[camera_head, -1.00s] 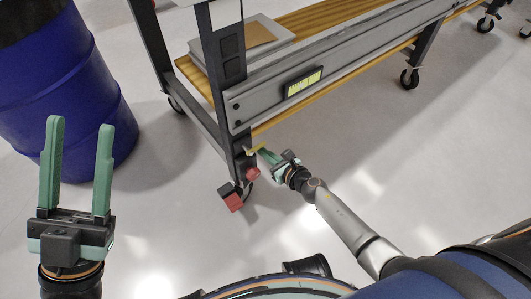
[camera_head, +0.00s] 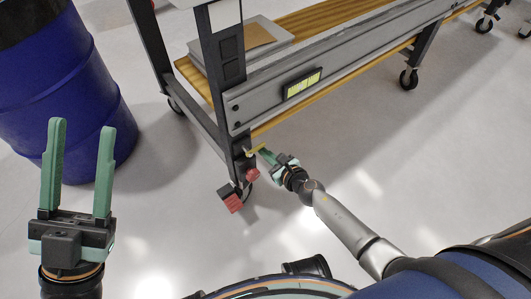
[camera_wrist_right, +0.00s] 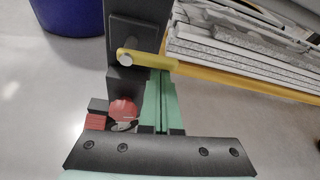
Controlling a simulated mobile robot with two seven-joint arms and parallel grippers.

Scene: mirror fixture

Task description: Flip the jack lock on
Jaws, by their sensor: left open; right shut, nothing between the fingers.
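A short yellow lever (camera_head: 256,149), which looks like the jack lock, is on the near leg of the cart. In the right wrist view the yellow lever (camera_wrist_right: 148,60) lies roughly level, with a round pivot at its left end. My right gripper (camera_head: 264,153) is shut and empty, close beside the leg. In the right wrist view its fingers (camera_wrist_right: 160,82) reach up to the lever's lower edge; I cannot tell whether they touch it. My left gripper (camera_head: 80,135) is open and empty, away from the cart at the left.
A red knob (camera_head: 252,174) and a red pedal (camera_head: 232,200) sit low on the same cart leg. The cart's wooden shelf (camera_head: 280,121) runs back to the right. A blue drum (camera_head: 75,95) stands at the left. The floor between drum and leg is clear.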

